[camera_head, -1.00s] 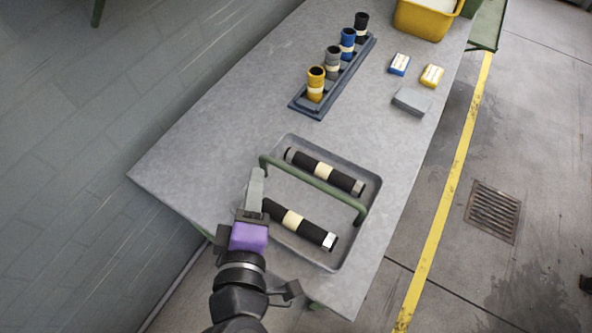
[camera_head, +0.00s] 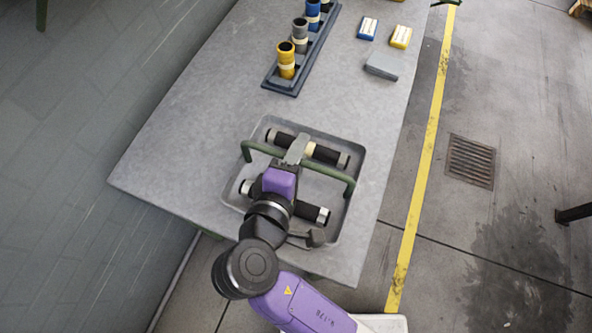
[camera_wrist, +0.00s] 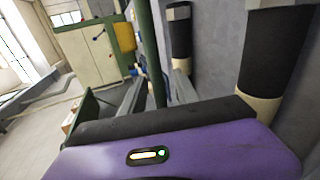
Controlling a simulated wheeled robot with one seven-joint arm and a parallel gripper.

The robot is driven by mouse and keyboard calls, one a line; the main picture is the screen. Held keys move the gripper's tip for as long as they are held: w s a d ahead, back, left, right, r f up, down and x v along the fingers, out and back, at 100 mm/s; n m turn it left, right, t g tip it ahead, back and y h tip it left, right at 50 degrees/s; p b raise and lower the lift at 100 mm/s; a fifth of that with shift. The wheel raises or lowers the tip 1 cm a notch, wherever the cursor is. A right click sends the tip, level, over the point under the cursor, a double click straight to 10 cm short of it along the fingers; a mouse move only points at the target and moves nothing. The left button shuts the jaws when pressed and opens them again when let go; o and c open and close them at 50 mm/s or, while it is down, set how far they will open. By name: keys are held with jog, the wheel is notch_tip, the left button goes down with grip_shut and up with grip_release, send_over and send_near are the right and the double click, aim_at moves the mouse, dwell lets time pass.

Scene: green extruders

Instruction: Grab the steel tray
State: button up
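The steel tray (camera_head: 357,165) is a shallow grey tray with a green bar handle (camera_head: 328,172) across its top. It lies flat near the front end of the table. Two black rolls with cream bands lie in it; the far roll (camera_head: 327,153) shows well, while my arm partly covers the near roll (camera_head: 307,211). My gripper (camera_head: 297,149) is over the tray at the middle of the handle. In the wrist view my gripper (camera_wrist: 158,88) has its fingers apart, with the green handle (camera_wrist: 151,45) running between them. I cannot tell whether they touch it.
A dark rack (camera_head: 284,84) with coloured cylinders stands further back on the table (camera_head: 200,140). A blue box (camera_head: 367,28), a yellow box (camera_head: 401,37) and a grey block (camera_head: 381,67) lie to its right. The table's left part is clear.

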jog(key=shift+w+d+f, duration=0.15)
jog(key=shift+w+f, duration=0.05)
jog(key=shift+w, duration=0.25)
grip_shut()
dwell(1.1)
